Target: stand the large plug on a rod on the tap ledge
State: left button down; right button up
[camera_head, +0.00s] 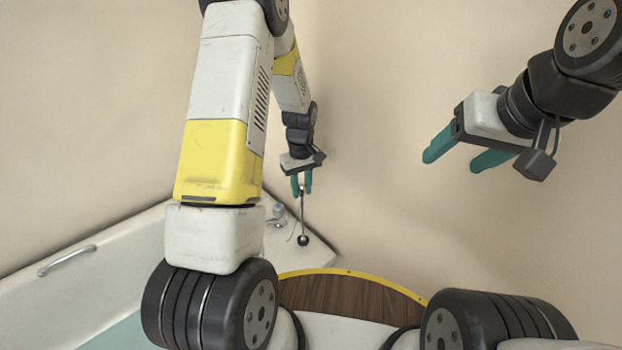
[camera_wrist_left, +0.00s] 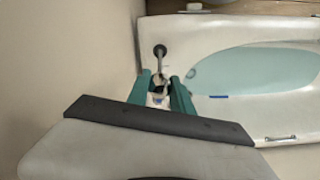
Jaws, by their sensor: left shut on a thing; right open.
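The large plug (camera_head: 303,240) is a dark round piece at the lower end of a thin grey rod (camera_head: 302,212). My left gripper (camera_head: 301,187) points down and is shut on the upper part of the rod, which hangs close to upright. The plug is over the pale tap ledge (camera_head: 316,252) at the tub's corner; I cannot tell whether it touches. In the left wrist view the plug (camera_wrist_left: 160,50) shows just beyond the teal fingertips (camera_wrist_left: 161,77). My right gripper (camera_head: 458,155) is open and empty, high at the right, far from the ledge.
A tap (camera_head: 278,212) stands on the ledge just left of the rod. The white bathtub (camera_head: 110,262) with a grab handle (camera_head: 67,260) runs along the left wall. A wooden-topped surface with a yellow edge (camera_head: 345,290) lies in front. The right wall side is clear.

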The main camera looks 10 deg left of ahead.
pick_arm(q)
jog(key=shift+f, duration=1.7)
jog(key=c, duration=1.1)
grip_release()
notch_tip(320, 180, up, 12)
jog(key=shift+r, duration=0.2)
jog(key=s+d+r+m+t+h, duration=0.1)
jog(key=s+r+m+t, duration=0.15)
jog(key=s+r, duration=0.7)
jog(key=s+r+m+t+h, duration=0.1)
jog(key=s+r+m+t, duration=0.15)
jog(key=s+r, duration=0.7)
jog(key=s+r+m, duration=0.1)
jog(key=s, duration=0.1)
jog(key=s+r+m, duration=0.1)
jog(key=r, duration=0.1)
jog(key=s+d+r+m+t, duration=0.1)
jog(key=s, duration=0.1)
jog(key=shift+s+r, duration=0.15)
jog(key=shift+s, duration=0.2)
